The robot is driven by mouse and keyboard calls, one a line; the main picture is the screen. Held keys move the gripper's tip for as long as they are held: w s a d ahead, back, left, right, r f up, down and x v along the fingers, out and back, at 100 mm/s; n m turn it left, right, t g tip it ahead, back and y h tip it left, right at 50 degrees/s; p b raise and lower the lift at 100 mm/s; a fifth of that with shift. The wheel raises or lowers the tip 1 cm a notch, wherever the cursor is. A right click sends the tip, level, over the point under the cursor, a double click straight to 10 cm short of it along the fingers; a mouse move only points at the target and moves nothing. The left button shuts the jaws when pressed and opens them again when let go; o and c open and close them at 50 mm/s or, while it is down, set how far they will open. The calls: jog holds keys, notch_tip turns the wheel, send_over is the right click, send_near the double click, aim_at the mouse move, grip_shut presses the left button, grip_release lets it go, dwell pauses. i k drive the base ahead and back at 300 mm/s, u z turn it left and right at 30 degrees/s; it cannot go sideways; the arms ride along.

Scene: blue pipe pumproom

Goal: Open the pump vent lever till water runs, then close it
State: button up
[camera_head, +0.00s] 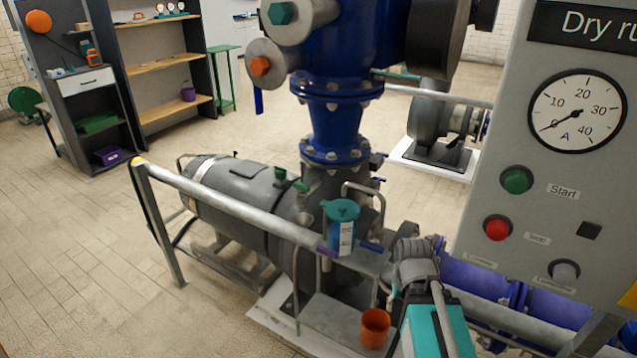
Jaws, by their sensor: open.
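The pump stands in the middle, with a tall blue pipe (335,120) rising from a grey casing. No running water shows. An orange cup (375,328) stands on the pump base below it. My gripper (415,262) is grey, at the end of my teal arm, to the right of the blue lever and apart from it. It is open and holds nothing visible; its fingers are hard to make out.
A grey handrail (235,205) crosses in front of the grey motor (240,188). A control panel (490,270) with a gauge (577,111), a green button (516,180) and a red button (497,228) fills the right. Shelves (165,65) stand back left. The left floor is clear.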

aim_at(302, 189)
jog(key=z, duration=0.55)
jog(key=k, duration=1.1)
jog(key=u, duration=0.9)
jog(key=i, duration=0.9)
